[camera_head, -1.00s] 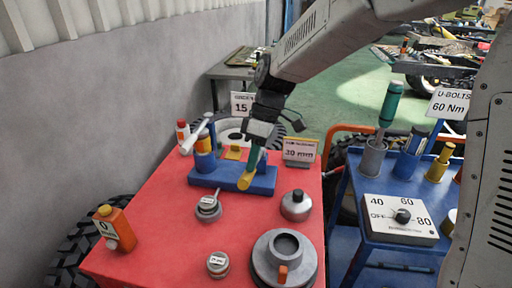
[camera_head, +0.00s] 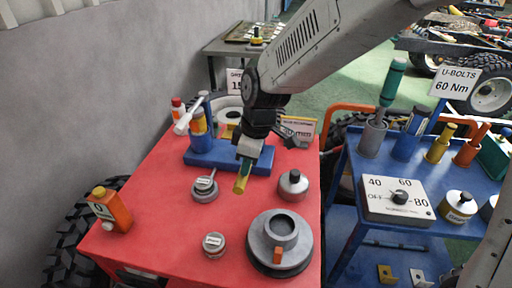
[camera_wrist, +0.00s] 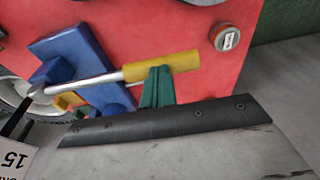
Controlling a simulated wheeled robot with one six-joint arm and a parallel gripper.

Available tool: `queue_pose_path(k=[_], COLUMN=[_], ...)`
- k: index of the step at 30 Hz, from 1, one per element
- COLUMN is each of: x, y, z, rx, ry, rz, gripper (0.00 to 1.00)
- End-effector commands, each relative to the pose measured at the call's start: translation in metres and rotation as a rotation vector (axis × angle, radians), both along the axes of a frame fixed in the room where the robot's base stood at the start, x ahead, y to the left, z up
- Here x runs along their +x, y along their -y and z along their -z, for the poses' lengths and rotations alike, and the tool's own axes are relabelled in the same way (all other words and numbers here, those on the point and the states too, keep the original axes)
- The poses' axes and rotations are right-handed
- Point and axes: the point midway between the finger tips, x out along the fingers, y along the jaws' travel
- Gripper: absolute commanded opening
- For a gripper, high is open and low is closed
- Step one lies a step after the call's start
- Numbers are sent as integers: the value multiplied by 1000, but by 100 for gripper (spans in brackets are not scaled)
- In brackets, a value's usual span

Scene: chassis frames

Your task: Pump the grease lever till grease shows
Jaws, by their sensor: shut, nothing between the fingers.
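The grease pump has a blue base (camera_head: 228,155) at the back of the red table, with a blue-and-orange cylinder (camera_head: 199,128) and a pale rod (camera_head: 187,121) at its left end. The lever's yellow handle (camera_head: 241,183) points down over the base's front edge. In the wrist view the yellow handle (camera_wrist: 178,65) sits on a metal rod running left to the pump. My gripper (camera_head: 249,152) is shut at the handle, its green fingers (camera_wrist: 157,87) up against the yellow grip, not around it. I cannot make out any grease.
A blue cart with a dial box (camera_head: 398,199) stands right.

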Motion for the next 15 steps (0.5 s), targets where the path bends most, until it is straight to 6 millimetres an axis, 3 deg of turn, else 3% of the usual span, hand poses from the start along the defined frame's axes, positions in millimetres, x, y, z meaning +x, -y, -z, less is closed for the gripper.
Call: queue_pose_path(k=[6, 15], x=[-5, -7], y=[-1, -1], z=[28, 48], rx=[-23, -23], ry=[93, 88], rz=[1, 2], gripper=[0, 0])
